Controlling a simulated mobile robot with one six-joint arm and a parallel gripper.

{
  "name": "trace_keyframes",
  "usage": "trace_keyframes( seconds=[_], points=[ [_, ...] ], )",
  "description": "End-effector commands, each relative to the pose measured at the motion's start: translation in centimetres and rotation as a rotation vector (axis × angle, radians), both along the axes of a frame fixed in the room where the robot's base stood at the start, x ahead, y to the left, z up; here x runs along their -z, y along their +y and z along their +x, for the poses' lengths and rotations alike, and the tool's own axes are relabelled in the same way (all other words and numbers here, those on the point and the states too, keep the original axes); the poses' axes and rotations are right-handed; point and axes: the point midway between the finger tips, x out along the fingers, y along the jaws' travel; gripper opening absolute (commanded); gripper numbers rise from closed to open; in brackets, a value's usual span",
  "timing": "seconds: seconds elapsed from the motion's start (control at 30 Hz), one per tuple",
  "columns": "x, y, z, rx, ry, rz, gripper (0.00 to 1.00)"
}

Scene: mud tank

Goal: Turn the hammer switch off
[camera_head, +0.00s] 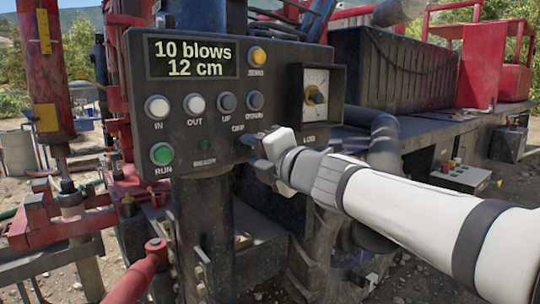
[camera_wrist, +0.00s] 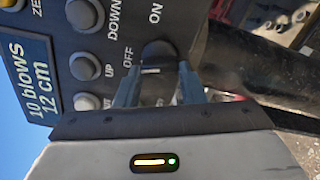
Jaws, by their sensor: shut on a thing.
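The hammer switch is a dark rounded knob (camera_wrist: 158,51) on the grey control panel (camera_head: 220,108). In the wrist view the labels OFF and ON are printed beside it. My gripper (camera_wrist: 158,78) has its two blue-grey fingers on either side of the knob and is shut on it. In the head view my gripper (camera_head: 257,157) is at the panel's lower edge and covers most of the switch. The OFF label shows there just above it. I cannot tell which label the knob points to.
The display (camera_head: 192,57) reads "10 blows 12 cm". Several buttons sit close by, including a green RUN button (camera_head: 161,154), a dark DOWN button (camera_head: 255,100) and a yellow ZERO button (camera_head: 257,56). A dial (camera_head: 316,95) is at the panel's right. Red rig parts (camera_head: 140,280) stand below left.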

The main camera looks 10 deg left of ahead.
Motion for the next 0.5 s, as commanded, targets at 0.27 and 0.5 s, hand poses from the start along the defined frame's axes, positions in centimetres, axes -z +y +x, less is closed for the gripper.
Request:
trace_keyframes(
  seconds=[0.27,0.5],
  points=[
    [0.06,-0.01,0.02,0.0,-0.006,-0.007,0.13],
    [0.06,0.0,0.02,0.0,-0.005,-0.006,0.44]
  ],
)
